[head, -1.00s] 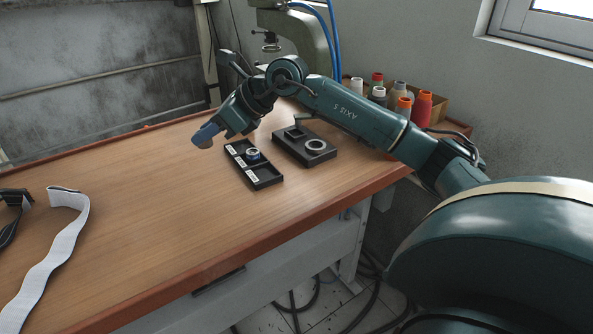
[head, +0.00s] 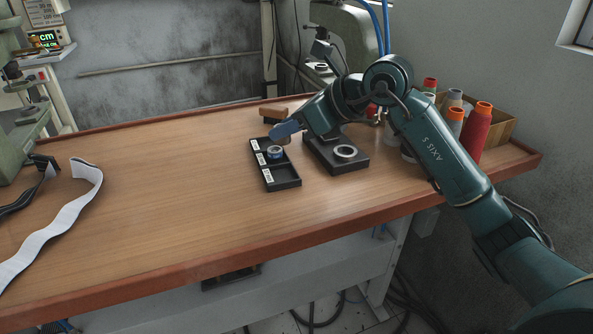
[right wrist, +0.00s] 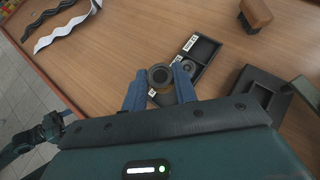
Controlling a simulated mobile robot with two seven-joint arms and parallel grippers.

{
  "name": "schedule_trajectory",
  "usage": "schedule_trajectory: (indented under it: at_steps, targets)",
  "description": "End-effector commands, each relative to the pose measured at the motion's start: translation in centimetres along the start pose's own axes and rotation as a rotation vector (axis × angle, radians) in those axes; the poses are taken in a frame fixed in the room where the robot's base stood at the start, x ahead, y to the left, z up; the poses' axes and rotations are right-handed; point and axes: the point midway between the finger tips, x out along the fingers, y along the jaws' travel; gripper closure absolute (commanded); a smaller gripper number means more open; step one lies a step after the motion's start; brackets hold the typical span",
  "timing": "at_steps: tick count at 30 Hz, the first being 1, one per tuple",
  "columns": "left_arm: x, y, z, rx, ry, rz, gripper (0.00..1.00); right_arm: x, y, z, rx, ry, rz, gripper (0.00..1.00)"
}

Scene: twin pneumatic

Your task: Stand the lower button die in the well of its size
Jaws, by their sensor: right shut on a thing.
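My right gripper (head: 285,130) is over the far end of the black tray (head: 287,184). In the right wrist view, its blue fingers (right wrist: 158,88) are shut on a round dark die (right wrist: 160,75) with a grey centre. The head view hides this die. The tray has compartments with white labels along one side. A small round piece with a blue band (head: 275,153) stands in its middle compartment and also shows in the right wrist view (right wrist: 188,65). In the right wrist view, my left arm shows at the lower left, its gripper too small to read.
A black block (head: 352,165) with a pale ring (head: 345,152) stands right of the tray, partly behind my right arm. A brown block (head: 273,112) lies beyond the tray. Thread cones (head: 476,130) stand at the right. A white strap (head: 50,225) lies left; the table's middle is clear.

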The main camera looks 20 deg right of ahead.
Motion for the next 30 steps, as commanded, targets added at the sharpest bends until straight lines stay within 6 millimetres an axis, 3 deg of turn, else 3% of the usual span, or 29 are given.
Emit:
schedule_trajectory:
  at_steps: [3,17,29,30]
  targets:
    - [0.0,-0.1,0.1,0.003,0.006,-0.002,0.50,1.4,0.0,-2.1,0.003,0.002,0.002,1.00]
    - [-0.2,-0.1,-0.4,0.009,0.028,-0.002,0.50,4.3,0.0,-6.3,0.002,0.000,0.001,1.00]
    - [-0.3,-0.1,0.1,0.011,0.026,-0.003,0.50,4.7,0.0,-6.9,-0.001,-0.001,-0.001,1.00]
    - [-0.4,-0.1,0.0,0.011,0.026,-0.004,0.50,4.7,0.0,-6.8,0.000,0.000,-0.001,0.70]
